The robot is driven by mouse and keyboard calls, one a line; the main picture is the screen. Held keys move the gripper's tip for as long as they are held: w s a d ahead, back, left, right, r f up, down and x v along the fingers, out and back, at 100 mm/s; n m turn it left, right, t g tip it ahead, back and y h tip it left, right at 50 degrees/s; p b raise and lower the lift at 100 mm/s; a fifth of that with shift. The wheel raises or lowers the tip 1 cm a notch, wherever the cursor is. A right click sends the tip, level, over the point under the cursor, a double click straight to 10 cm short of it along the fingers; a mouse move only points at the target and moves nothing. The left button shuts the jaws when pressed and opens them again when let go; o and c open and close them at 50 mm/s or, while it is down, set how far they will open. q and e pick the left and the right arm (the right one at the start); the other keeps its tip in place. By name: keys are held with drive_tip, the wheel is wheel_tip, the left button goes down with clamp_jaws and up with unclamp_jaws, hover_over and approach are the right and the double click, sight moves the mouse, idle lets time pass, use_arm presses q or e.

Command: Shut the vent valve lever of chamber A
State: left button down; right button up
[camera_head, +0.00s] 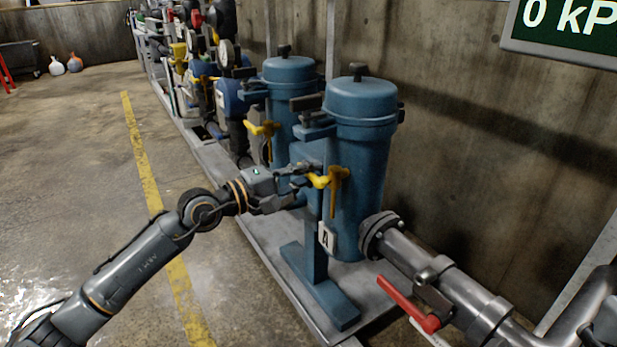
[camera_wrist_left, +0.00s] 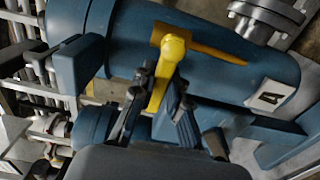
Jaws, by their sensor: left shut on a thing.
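Chamber A (camera_head: 360,140) is the nearer blue upright cylinder, with a white tag marked A (camera_head: 326,237) low on its side. Its yellow vent valve lever (camera_head: 318,181) sticks out to the left from the valve on the cylinder's side. A darker yellow part (camera_head: 337,192) hangs down beside it. My left gripper (camera_head: 308,176) is at the lever, its fingers around the lever's end. In the left wrist view the lever (camera_wrist_left: 163,78) stands between the two fingers (camera_wrist_left: 158,102), which are closed on it. My right gripper is not in view.
A second blue cylinder (camera_head: 287,92) with its own yellow lever (camera_head: 262,129) stands just behind. A red-handled valve (camera_head: 408,302) sits on the pipe in front, at right. A sign (camera_head: 566,30) reads 0 kP, cut off by the picture edge.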

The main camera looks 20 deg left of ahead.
use_arm(q)
drive_tip(key=c, duration=1.3)
unclamp_jaws()
drive_tip(key=shift+s, duration=0.1)
drive_tip(key=shift+s+a+f, duration=0.1)
drive_tip(key=shift+s+a, duration=0.15)
drive_tip(key=v, duration=1.1)
drive_tip(key=shift+s+a, duration=0.1)
drive_tip(key=shift+s, duration=0.05)
